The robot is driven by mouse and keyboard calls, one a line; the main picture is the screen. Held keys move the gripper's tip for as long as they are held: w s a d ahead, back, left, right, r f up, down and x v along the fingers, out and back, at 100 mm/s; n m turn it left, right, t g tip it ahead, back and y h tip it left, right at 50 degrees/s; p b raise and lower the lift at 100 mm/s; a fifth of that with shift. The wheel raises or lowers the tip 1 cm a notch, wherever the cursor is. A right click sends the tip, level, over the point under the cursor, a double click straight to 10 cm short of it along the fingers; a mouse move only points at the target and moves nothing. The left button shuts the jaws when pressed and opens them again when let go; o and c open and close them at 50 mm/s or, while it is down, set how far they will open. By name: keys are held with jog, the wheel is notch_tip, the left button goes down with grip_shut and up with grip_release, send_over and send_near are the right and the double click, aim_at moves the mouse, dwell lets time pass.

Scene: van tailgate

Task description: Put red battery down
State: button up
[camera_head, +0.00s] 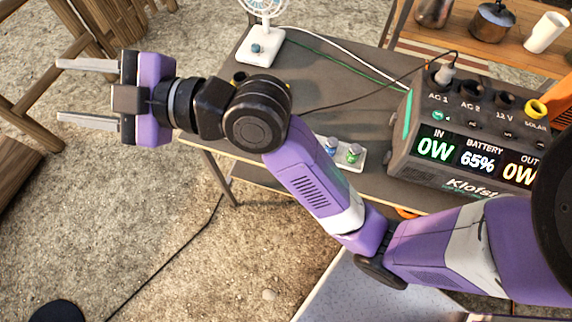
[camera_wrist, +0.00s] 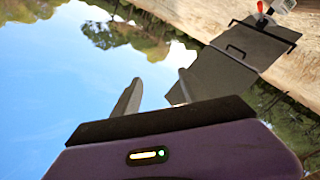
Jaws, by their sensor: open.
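My gripper (camera_head: 60,91) is at the upper left of the head view, pointing left, with its two fingers wide apart. Nothing is between them; the space also looks empty in the wrist view (camera_wrist: 158,84). The gripper is over stony ground, left of the table and apart from it. I cannot make out a red battery in either view. A small white tray (camera_head: 359,165) on the table holds a blue item (camera_head: 332,146) and a green item (camera_head: 353,153); my arm partly covers it.
The grey table (camera_head: 310,75) carries a power station (camera_head: 470,135) reading 65% and a white fan (camera_head: 262,45). Cables cross the tabletop. A wooden shelf (camera_head: 465,50) with pots and a white cup (camera_head: 545,32) is at upper right. Wooden furniture (camera_head: 40,110) stands left of my gripper.

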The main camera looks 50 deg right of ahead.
jog(key=s+d+f+m+h, duration=0.3)
jog(key=s+f+m+h, duration=0.2)
jog(key=s+f+m, duration=0.35)
jog(key=s+d+f+m+h, duration=0.4)
jog(key=s+f+m, duration=0.3)
jog(key=s+f, duration=0.15)
jog(key=s+d+f+n, duration=0.1)
jog(key=s+d, duration=0.2)
jog(key=s, duration=0.6)
jog(key=s+d+f+g, duration=0.1)
jog(key=s+d, duration=0.3)
jog(key=s, duration=0.5)
jog(key=shift+f+n, duration=0.35)
